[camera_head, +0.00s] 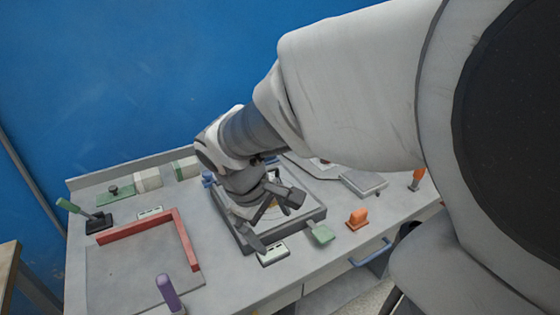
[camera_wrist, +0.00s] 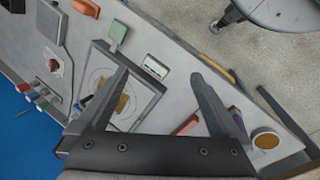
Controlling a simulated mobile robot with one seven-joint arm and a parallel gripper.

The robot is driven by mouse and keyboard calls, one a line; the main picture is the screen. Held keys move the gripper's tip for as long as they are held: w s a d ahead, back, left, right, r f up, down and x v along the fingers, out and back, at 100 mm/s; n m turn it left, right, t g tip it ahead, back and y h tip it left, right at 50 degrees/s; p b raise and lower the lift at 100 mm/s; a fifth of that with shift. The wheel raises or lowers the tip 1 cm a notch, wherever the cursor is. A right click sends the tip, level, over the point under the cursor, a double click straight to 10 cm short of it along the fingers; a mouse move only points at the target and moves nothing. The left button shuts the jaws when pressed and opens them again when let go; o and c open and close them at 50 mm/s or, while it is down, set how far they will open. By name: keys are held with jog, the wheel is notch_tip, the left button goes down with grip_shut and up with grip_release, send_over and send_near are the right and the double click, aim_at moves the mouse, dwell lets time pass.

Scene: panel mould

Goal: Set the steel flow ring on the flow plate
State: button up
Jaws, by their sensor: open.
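My gripper (camera_head: 277,221) is open above the near side of a dark-rimmed square frame (camera_head: 313,218). In the wrist view its two fingers (camera_wrist: 158,76) are spread wide with nothing between the tips. The frame also shows in the wrist view (camera_wrist: 138,67). Inside it is a pale plate with thin circular lines (camera_wrist: 95,75), which looks like the flow plate; the left finger partly covers it. A tan piece (camera_wrist: 122,103) shows in the frame beside that finger. I cannot make out the steel flow ring for certain.
A red angled fence (camera_head: 150,225), a purple handle (camera_head: 167,292), a green-tabbed piece (camera_head: 320,232) and an orange block (camera_head: 358,218) are on the bench. A small white instrument (camera_head: 273,254) is by the frame's near edge. A round brown-topped item (camera_wrist: 265,140) is at the wrist view's right.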

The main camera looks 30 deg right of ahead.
jog(key=s+a+r+m+t+y, duration=0.3)
jog(key=s+a+r+m+t, duration=0.1)
jog(key=s+r, duration=0.3)
jog(key=shift+a+r+m+t+y, duration=0.4)
jog(key=shift+a+r+m, duration=0.3)
jog(key=shift+a+m, duration=0.1)
dwell(0.5)
